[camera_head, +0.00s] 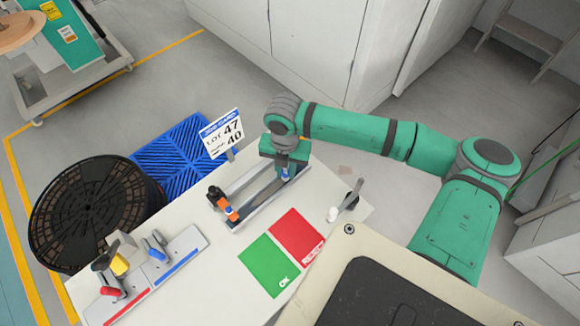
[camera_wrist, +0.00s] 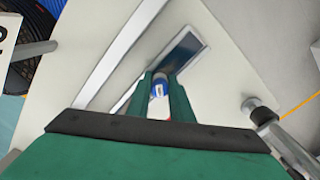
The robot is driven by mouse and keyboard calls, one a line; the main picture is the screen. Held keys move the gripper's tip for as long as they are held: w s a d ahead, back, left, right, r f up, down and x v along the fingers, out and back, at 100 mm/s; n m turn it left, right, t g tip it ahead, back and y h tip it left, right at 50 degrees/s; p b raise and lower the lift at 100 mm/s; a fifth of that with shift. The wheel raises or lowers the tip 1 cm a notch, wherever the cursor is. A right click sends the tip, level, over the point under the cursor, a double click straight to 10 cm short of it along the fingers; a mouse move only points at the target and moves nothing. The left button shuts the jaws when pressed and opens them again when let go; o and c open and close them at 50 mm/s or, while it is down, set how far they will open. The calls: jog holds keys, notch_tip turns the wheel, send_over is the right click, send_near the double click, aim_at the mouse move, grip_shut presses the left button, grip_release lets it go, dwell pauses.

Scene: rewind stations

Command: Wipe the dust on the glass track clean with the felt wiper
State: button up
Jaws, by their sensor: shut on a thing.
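My gripper (camera_head: 286,172) is over the far right end of the glass track (camera_head: 251,207), pointing down. It is shut on a small blue thing with a white top, which I take to be the felt wiper (camera_wrist: 159,86); the blue also shows between the fingers in the head view (camera_head: 285,173). In the wrist view the dark glass of the track (camera_wrist: 186,48) with its pale frame runs beyond the fingertips. The wiper's lower face is hidden, so I cannot tell whether it touches the glass. Dust is too small to make out.
An orange and black clamp-like part (camera_head: 226,205) stands at the track's near left end. A green and red mat (camera_head: 265,262) lies in front. A tool holder (camera_head: 145,270), a lot sign (camera_head: 222,134) and a black reel (camera_head: 95,212) are left.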

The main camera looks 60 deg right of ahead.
jog(key=shift+w+a+r, duration=0.1)
jog(key=shift+w+a, duration=0.15)
jog(key=shift+a, duration=0.85)
jog(key=shift+w+a+f, duration=0.1)
jog(key=shift+w+a, duration=0.15)
jog(key=shift+a, duration=0.85)
jog(key=shift+w+a+r, duration=0.1)
jog(key=shift+w+a, duration=0.15)
jog(key=shift+a, duration=0.85)
jog(key=shift+w+a+f, duration=0.1)
jog(key=shift+w+a, duration=0.1)
jog(key=shift+a, duration=0.9)
jog(key=shift+w+a+f, duration=0.15)
jog(key=shift+w+a, duration=0.1)
jog(key=shift+a, duration=0.85)
jog(key=shift+w+a+f, duration=0.1)
jog(key=shift+w+a, duration=0.1)
jog(key=shift+a, duration=0.9)
jog(key=shift+w+d+r, duration=0.1)
jog(key=shift+d+r, duration=0.1)
jog(key=shift+r, duration=1.5)
jog(key=shift+d+r, duration=0.1)
jog(key=shift+r, duration=1.3)
jog(key=shift+r, duration=1.5)
jog(key=shift+f, duration=0.15)
send_over(252, 207)
jog(key=shift+d+f, duration=0.25)
jog(key=shift+f, duration=1.5)
jog(key=shift+d+f, duration=0.2)
jog(key=shift+f, duration=1.5)
